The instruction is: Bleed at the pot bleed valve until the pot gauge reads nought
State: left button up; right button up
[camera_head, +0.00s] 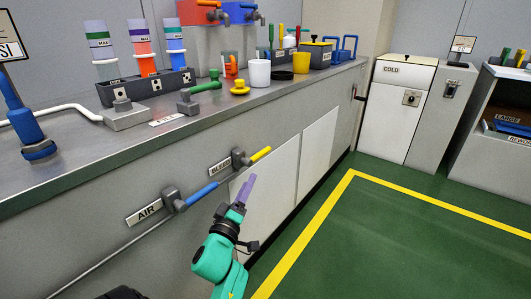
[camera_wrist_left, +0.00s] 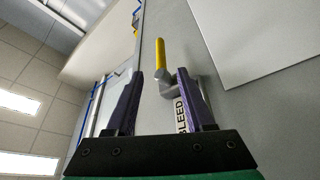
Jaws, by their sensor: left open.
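The bleed valve (camera_head: 240,158) is a grey body with a yellow lever (camera_head: 261,154) on the front face of the bench, beside a label reading BLEED (camera_head: 219,167). The lever slants up to the right in the head view. My left gripper (camera_head: 245,188), with purple fingers, is open and empty below the valve, apart from it. In the left wrist view the yellow lever (camera_wrist_left: 160,62) and valve body (camera_wrist_left: 182,83) show ahead, between and beyond the open fingers (camera_wrist_left: 160,80). I cannot make out a pot gauge reading. My right gripper is not in view.
An AIR valve with a blue lever (camera_head: 203,194) sits lower left on the same panel. White panels (camera_head: 270,182) lie right of the valve. Green floor (camera_head: 360,250) is clear.

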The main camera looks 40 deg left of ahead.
aim_at(261, 154)
pick_arm(q)
jog(key=b+x, duration=0.2)
jog(key=x, duration=1.1)
jog(key=shift+w+a+r, duration=0.15)
jog(key=shift+w+a, duration=0.15)
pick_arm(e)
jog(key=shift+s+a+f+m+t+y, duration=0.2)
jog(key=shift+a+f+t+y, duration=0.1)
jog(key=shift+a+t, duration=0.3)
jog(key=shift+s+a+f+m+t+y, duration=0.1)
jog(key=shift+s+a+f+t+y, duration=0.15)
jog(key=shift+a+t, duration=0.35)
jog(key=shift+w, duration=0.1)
pick_arm(q)
grip_shut()
